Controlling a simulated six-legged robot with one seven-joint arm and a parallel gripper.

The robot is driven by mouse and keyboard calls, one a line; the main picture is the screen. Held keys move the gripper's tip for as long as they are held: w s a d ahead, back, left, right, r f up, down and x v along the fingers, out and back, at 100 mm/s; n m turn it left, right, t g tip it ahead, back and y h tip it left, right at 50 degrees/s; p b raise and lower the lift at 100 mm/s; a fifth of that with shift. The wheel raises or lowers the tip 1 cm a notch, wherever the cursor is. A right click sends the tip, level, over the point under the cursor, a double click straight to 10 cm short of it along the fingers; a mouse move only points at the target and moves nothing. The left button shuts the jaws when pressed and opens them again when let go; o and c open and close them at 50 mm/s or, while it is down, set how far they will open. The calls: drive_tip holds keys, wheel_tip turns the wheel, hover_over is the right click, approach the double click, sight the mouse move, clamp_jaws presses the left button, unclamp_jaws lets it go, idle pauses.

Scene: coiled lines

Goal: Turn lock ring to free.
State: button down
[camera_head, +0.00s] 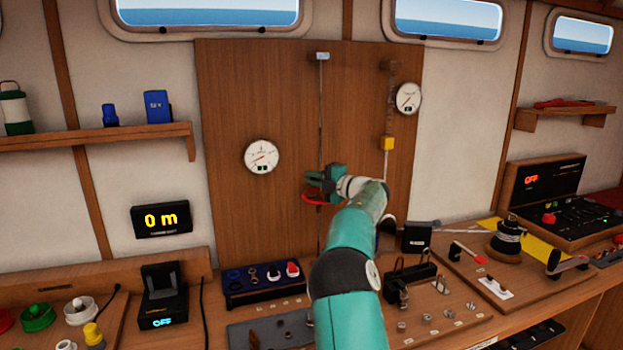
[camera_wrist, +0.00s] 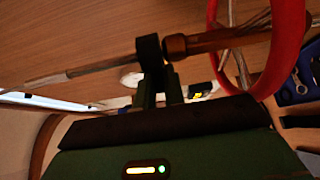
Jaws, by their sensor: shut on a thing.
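A line with a brown fitting (camera_wrist: 205,40) and a large red loop (camera_wrist: 270,85) crosses the wrist view. In the head view the red loop (camera_head: 311,198) shows just below my gripper (camera_head: 322,181), in front of the brown wall panel. In the wrist view my gripper (camera_wrist: 158,62) is shut on this line fitting, at the thin end of the brown part, with the red loop to the right. I cannot pick out the lock ring for certain; my fingers hide part of the fitting. A thin line (camera_head: 320,110) runs up the panel to a small grey block (camera_head: 323,56).
Two round gauges are on the wall (camera_head: 262,157) (camera_head: 408,98), with a yellow block (camera_head: 387,143) on a second line. The bench below holds a blue tray (camera_head: 264,290), a winch drum (camera_head: 506,238) and other fittings.

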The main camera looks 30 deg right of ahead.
drive_tip(key=shift+s+d+n+g+y, duration=0.15)
drive_tip(key=shift+n+g+y, duration=0.2)
drive_tip(key=shift+n+y, duration=0.25)
drive_tip(key=shift+s+n+g+y, duration=0.1)
drive_tip(key=shift+n+g+y, duration=0.3)
drive_tip(key=shift+y, duration=0.4)
drive_tip(key=c, duration=1.5)
unclamp_jaws()
drive_tip(key=shift+s, duration=0.1)
drive_tip(key=v, duration=1.3)
drive_tip(key=shift+s+d, duration=0.25)
drive_tip(key=shift+d, duration=0.05)
